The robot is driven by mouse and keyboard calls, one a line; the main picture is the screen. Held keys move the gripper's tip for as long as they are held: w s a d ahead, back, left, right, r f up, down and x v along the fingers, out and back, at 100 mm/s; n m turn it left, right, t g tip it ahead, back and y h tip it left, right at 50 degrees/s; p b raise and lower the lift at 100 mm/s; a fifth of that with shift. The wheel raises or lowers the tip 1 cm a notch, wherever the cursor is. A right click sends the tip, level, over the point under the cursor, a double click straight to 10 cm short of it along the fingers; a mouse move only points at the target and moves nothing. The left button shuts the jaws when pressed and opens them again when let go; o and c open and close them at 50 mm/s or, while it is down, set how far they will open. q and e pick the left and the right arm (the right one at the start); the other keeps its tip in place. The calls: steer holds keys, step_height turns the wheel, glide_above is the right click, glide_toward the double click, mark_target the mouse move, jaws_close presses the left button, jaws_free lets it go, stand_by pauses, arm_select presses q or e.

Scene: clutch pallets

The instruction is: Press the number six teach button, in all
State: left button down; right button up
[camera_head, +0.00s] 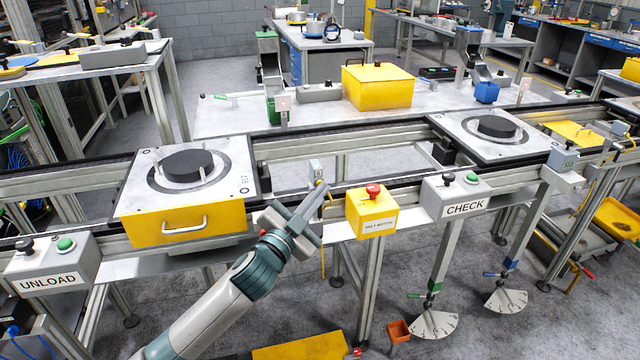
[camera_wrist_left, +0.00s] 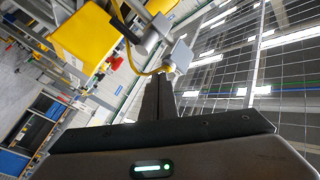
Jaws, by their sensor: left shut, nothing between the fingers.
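My left gripper (camera_head: 312,198) is shut and empty, its tips pointing up at a small grey sensor box (camera_head: 316,168) with a yellow cable on the near rail of the conveyor. In the left wrist view the closed fingers (camera_wrist_left: 159,88) end just below a grey sensor box (camera_wrist_left: 180,56) with a yellow cable plug. I cannot tell whether the tips touch it. No number or teach button is readable on it. My right gripper is out of view.
A yellow box with a red knob (camera_head: 372,212) sits right of my gripper. The UNLOAD box (camera_head: 50,265) and CHECK box (camera_head: 455,195) are on the front rail. A pallet with a dark disc (camera_head: 190,172) stands left, another (camera_head: 494,130) right.

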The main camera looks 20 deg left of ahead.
arm_select(q)
steer(key=shift+a, duration=0.1)
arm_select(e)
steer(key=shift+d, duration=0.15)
arm_select(q)
steer(key=shift+w+a, duration=0.1)
steer(key=shift+w, duration=0.15)
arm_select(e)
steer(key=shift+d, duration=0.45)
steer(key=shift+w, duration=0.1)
arm_select(q)
steer(key=shift+s+d+p, duration=0.35)
steer(key=shift+s+d, duration=0.15)
steer(key=shift+s, duration=0.25)
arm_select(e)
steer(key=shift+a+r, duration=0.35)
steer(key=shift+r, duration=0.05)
arm_select(q)
steer(key=shift+s, duration=0.1)
